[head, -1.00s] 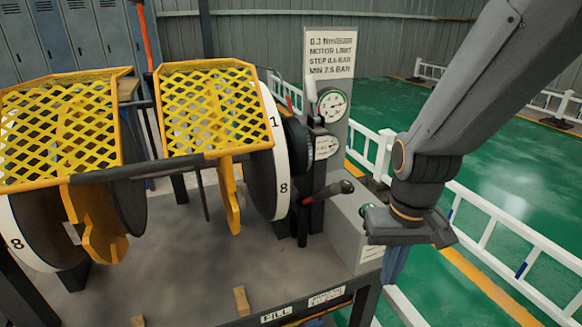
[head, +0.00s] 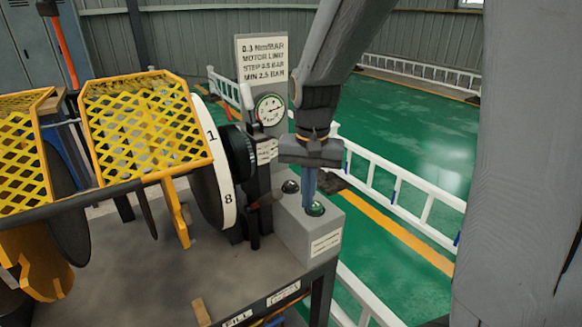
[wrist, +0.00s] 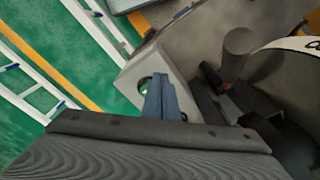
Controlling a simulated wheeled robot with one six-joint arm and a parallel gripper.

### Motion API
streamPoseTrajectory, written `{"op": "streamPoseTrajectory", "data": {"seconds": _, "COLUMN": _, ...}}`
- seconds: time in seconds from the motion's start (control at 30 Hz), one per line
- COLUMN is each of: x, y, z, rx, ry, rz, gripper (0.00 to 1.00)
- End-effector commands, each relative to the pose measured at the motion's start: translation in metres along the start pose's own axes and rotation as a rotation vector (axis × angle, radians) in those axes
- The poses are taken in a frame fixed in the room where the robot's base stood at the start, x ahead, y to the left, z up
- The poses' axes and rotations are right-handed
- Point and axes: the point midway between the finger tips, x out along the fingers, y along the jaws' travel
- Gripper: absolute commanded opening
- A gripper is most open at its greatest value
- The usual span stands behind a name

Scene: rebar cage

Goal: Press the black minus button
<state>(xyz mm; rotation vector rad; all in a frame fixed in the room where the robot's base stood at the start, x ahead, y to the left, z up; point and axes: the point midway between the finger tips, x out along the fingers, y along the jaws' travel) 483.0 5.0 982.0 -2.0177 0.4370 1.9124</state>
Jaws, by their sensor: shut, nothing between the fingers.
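A grey control box (head: 306,240) stands at the right end of the bench, with a green button (head: 315,208) at its front. A dark round knob (head: 290,187), likely the black button, sits farther back; its minus mark cannot be read. My gripper (head: 309,200) points down over the box, its blue fingers shut and empty. The tips appear close to the green button, but contact cannot be told. In the wrist view the fingers (wrist: 160,100) cover part of the box top (wrist: 150,62); the green button (wrist: 146,84) shows beside them, and the black one is mostly hidden.
A pressure gauge (head: 269,109) and sign (head: 262,60) stand behind the box. A lever with a dark grip (head: 268,198) is left of it, near the white numbered disc (head: 214,165). Yellow mesh guards (head: 145,125) are farther left. A white railing (head: 405,190) runs right.

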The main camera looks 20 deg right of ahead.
Motion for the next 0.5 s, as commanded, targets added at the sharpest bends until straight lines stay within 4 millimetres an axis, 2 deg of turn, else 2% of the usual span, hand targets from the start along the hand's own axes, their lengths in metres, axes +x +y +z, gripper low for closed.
{"op": "streamPoseTrajectory", "data": {"seconds": 0.03, "x": -0.017, "y": -0.013, "z": -0.025, "rx": 0.103, "ry": -0.003, "rz": 0.002, "gripper": 0.00}}
{"op": "streamPoseTrajectory", "data": {"seconds": 0.2, "x": -0.064, "y": -0.045, "z": -0.089, "rx": 0.470, "ry": -0.024, "rz": 0.021, "gripper": 0.00}}
{"op": "streamPoseTrajectory", "data": {"seconds": 0.33, "x": -0.088, "y": -0.060, "z": -0.119, "rx": 0.667, "ry": -0.031, "rz": 0.033, "gripper": 0.00}}
{"op": "streamPoseTrajectory", "data": {"seconds": 0.5, "x": -0.103, "y": -0.069, "z": -0.135, "rx": 0.790, "ry": -0.035, "rz": 0.042, "gripper": 0.00}}
